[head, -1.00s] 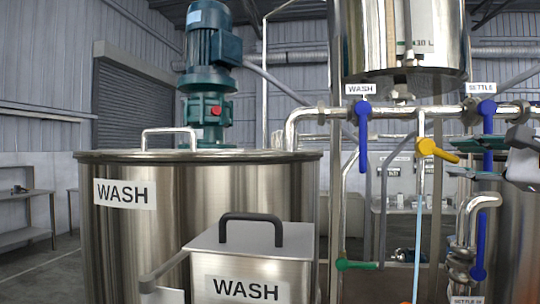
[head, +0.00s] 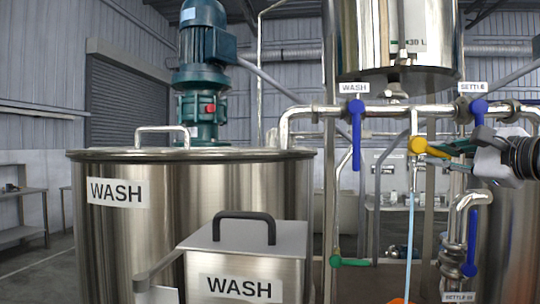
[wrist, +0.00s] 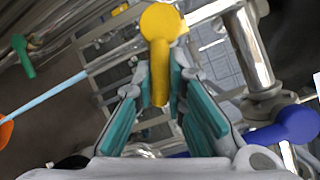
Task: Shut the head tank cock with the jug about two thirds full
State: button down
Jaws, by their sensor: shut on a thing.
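The yellow-handled cock (head: 418,145) sits on the downpipe under the steel head tank (head: 370,35); its handle points right and slightly down. My gripper (head: 452,148) reaches in from the right and is shut on this handle. In the wrist view the yellow handle (wrist: 159,75) lies between the teal finger pads of my gripper (wrist: 162,98). A pale blue stream (head: 409,220) runs down from below the cock. An orange jug (head: 398,301) shows only its top at the bottom edge, and at the left edge of the wrist view (wrist: 5,132). Its fill level is hidden.
Blue handles marked WASH (head: 356,135) and SETTLE (head: 479,108) hang from the horizontal pipe on either side. A green handle (head: 350,262) is lower left of the stream. The big WASH tank (head: 130,240) and a lidded WASH box (head: 270,250) fill the left.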

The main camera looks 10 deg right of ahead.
jog(key=r+n+g, duration=0.1)
jog(key=n, duration=0.1)
jog(key=r+n+g, duration=0.1)
jog(key=n, duration=0.1)
jog(key=shift+d+h+b, duration=0.2)
jog(key=shift+h+b, duration=0.1)
jog(key=shift+h, duration=0.1)
jog(key=c, duration=1.6)
grip_release()
jog(key=v, duration=1.2)
jog(key=shift+a+f, duration=0.1)
